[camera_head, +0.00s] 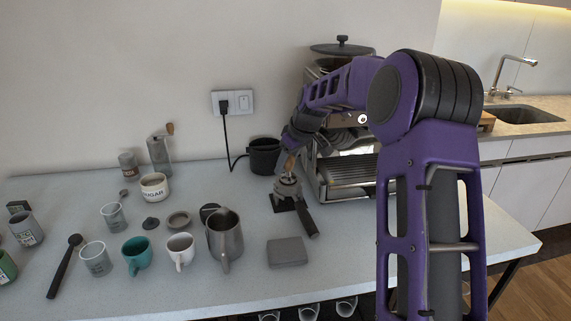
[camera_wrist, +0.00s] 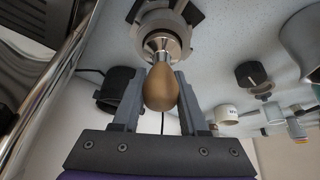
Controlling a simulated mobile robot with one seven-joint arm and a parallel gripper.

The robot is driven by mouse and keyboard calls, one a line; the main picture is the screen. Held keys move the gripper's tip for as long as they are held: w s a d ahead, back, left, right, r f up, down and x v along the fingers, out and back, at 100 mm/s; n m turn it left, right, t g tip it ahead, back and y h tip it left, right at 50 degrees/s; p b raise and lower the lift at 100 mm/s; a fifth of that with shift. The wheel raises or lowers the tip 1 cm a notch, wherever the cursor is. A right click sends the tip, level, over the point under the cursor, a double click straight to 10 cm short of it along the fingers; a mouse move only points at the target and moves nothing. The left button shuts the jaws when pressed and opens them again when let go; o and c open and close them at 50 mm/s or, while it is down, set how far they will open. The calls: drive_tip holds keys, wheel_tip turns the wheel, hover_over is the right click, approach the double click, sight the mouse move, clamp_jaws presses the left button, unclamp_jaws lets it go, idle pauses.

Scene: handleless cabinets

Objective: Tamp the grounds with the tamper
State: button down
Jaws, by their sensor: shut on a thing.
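My gripper (camera_head: 287,158) reaches down beside the espresso machine and is shut on the tamper (camera_wrist: 161,88). The tamper has a rounded wooden handle, which sits between my two fingers in the wrist view, and a metal neck and base. The portafilter (camera_head: 308,222) rests on a dark stand on the counter, its black handle pointing toward the front. The tamper is over the portafilter basket (camera_wrist: 168,18), upright or nearly so. Its base appears to be at or in the basket; the exact depth is hidden. The grounds are not visible.
The espresso machine (camera_head: 350,174) stands close on the right. A black knock container (camera_head: 264,155) is behind the portafilter. Several cups and jars crowd the left side.

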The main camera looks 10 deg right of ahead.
drive_tip(key=shift+s+f+b, duration=0.2)
drive_tip(key=shift+f+b, duration=0.3)
drive_tip(key=shift+f, duration=0.5)
idle(1.0)
drive_tip(key=shift+w+r+p, duration=0.2)
drive_tip(key=shift+r+p, duration=2.35)
drive_tip(key=shift+r, duration=1.35)
drive_tip(key=shift+f, duration=0.1)
